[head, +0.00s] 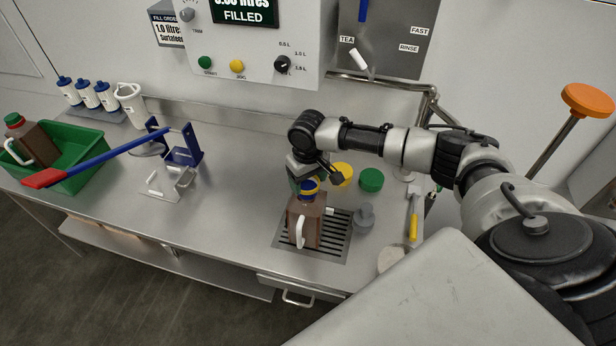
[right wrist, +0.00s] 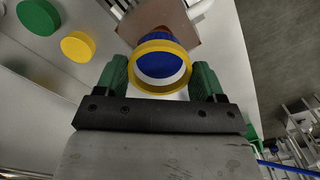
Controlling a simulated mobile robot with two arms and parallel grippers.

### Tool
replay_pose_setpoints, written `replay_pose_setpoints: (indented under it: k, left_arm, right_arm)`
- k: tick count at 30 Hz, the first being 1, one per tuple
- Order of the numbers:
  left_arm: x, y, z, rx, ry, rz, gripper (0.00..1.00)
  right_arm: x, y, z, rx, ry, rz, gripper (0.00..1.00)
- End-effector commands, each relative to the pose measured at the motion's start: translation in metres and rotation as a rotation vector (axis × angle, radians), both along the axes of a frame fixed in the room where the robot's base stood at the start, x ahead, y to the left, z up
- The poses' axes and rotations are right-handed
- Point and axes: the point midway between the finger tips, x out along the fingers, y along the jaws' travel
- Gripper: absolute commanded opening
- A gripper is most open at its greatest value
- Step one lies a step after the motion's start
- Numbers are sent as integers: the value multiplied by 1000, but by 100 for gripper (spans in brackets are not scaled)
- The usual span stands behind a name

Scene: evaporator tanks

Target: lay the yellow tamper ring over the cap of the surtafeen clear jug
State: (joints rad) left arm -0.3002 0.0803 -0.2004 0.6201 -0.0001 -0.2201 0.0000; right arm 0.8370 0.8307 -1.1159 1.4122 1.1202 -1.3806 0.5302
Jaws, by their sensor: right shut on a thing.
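A brown jug (head: 306,228) with a white handle and a blue cap (head: 309,184) stands upright on the slotted drain grate. The jug also shows in the right wrist view (right wrist: 188,27), with its blue cap (right wrist: 160,62) partly seen through the yellow tamper ring (right wrist: 161,86). My right gripper (right wrist: 162,74) is shut on this ring, a green-padded finger at each side. In the head view the gripper (head: 306,180) is right at the jug's top. The ring overlaps the cap in view; I cannot tell whether it rests on it. My left gripper is not in view.
A yellow disc (head: 342,174) and a green disc (head: 371,180) lie behind the grate (head: 342,245). A grey knobbed piece (head: 365,218) and a yellow-handled tool (head: 413,228) are to the right. A green crate (head: 85,165) with another brown jug (head: 34,146) is at left.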

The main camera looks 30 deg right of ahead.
Motion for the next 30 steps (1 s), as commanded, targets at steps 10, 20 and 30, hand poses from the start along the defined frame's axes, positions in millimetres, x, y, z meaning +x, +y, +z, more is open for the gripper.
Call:
replay_pose_setpoints:
  k: [10, 20, 30]
  left_arm:
    - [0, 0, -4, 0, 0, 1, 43]
    - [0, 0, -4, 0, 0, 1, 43]
    - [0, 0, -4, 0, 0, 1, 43]
  right_arm:
    - [0, 0, -11, 0, -1, -1, 48]
    - [0, 0, -12, -1, -1, -1, 99]
    - [0, 0, -12, -1, -1, 0, 99]
